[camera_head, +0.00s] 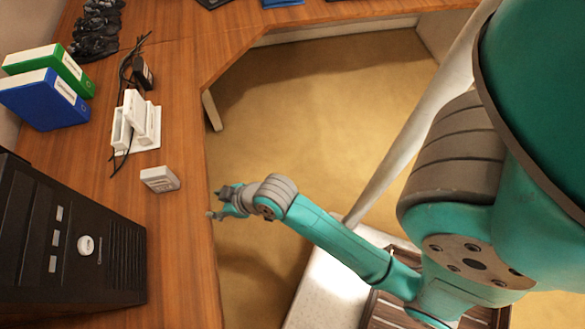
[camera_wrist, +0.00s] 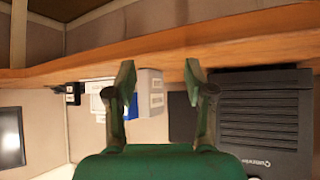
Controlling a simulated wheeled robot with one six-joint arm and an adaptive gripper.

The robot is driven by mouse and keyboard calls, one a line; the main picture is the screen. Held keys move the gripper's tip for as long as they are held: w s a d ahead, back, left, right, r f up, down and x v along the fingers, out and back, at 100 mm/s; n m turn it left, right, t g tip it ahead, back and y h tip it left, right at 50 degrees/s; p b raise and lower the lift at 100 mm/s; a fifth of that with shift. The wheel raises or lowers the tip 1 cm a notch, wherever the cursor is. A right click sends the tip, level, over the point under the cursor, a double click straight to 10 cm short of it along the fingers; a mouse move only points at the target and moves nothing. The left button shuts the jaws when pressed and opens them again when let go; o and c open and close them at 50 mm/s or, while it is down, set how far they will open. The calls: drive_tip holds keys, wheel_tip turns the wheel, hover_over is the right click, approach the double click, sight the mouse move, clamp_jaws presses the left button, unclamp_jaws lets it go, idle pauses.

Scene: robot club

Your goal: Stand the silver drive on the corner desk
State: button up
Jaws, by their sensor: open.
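A small silver-grey box, which looks like the silver drive (camera_head: 160,179), stands on the wooden corner desk (camera_head: 180,240), near its front edge. In the wrist view, which is upside down, a pale box that seems to be the drive (camera_wrist: 149,94) shows between the fingers, beyond them. My gripper (camera_head: 217,202) is open and empty at the desk's front edge, to the right of and a little below the drive in the head view. It is apart from the drive. In the wrist view my gripper (camera_wrist: 158,75) points toward the desk edge.
A black computer tower (camera_head: 70,245) stands on the desk below the drive in the head view. A white dock (camera_head: 138,122) with black cables is above it. Green (camera_head: 62,62) and blue (camera_head: 45,98) binders stand behind. Bare desk lies around the drive; open floor is right.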

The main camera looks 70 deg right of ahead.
drive_tip(key=s+r+m+t+h, duration=0.2)
drive_tip(key=s+t, duration=0.1)
drive_tip(key=s, duration=1.2)
drive_tip(key=s+r+t, duration=0.2)
drive_tip(key=s+r, duration=0.7)
drive_tip(key=s, duration=0.1)
drive_tip(key=shift+s+t, duration=0.3)
drive_tip(key=shift+s, duration=0.05)
drive_tip(key=shift+a, duration=0.1)
